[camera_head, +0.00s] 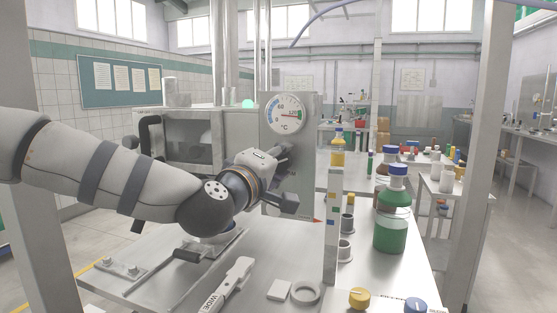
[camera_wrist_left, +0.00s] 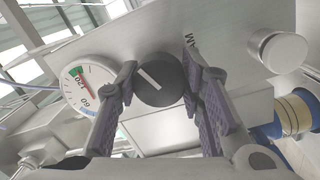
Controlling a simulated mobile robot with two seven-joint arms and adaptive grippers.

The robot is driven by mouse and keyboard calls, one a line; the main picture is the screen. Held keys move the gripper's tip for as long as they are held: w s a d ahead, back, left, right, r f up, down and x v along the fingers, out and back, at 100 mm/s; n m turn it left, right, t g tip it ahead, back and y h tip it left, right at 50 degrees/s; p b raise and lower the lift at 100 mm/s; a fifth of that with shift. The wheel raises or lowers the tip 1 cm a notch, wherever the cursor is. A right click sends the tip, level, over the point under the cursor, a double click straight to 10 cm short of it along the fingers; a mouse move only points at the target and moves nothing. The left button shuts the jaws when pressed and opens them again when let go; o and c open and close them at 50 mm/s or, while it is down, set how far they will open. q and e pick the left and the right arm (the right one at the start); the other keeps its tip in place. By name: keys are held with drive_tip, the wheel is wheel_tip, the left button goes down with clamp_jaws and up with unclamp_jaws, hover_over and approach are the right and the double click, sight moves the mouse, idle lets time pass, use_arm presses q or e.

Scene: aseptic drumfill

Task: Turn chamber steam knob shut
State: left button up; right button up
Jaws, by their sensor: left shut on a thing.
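The steam knob (camera_wrist_left: 158,79) is round and black with a white pointer line, on a grey metal panel (camera_head: 304,160) in the left wrist view. The line lies slanted. The letters "AM" show beside the knob; the rest of the label is hidden. My left gripper (camera_wrist_left: 158,90) has its purple-padded fingers on either side of the knob, shut on it. In the head view my left gripper (camera_head: 287,203) is at the panel's lower part, and the arm and gripper hide the knob. A temperature gauge (camera_head: 288,113) sits above, its needle near 120. My right gripper is not in view.
A green bottle (camera_head: 392,228) stands right, beyond an upright post (camera_head: 332,225). A silver cylinder (camera_wrist_left: 277,47) juts from the panel.

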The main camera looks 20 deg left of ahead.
use_arm(q)
drive_tip(key=n, duration=0.7)
drive_tip(key=shift+f+n+t, duration=0.1)
drive_tip(key=shift+n+t, duration=0.2)
drive_tip(key=n+y, duration=0.1)
drive_tip(key=n, duration=0.5)
drive_tip(key=shift+n, duration=0.4)
drive_tip(key=o, duration=1.2)
drive_tip(key=shift+d, duration=0.1)
drive_tip(key=s, duration=0.8)
drive_tip(key=s+f, duration=0.1)
drive_tip(key=s, duration=0.3)
drive_tip(key=shift+a, duration=0.25)
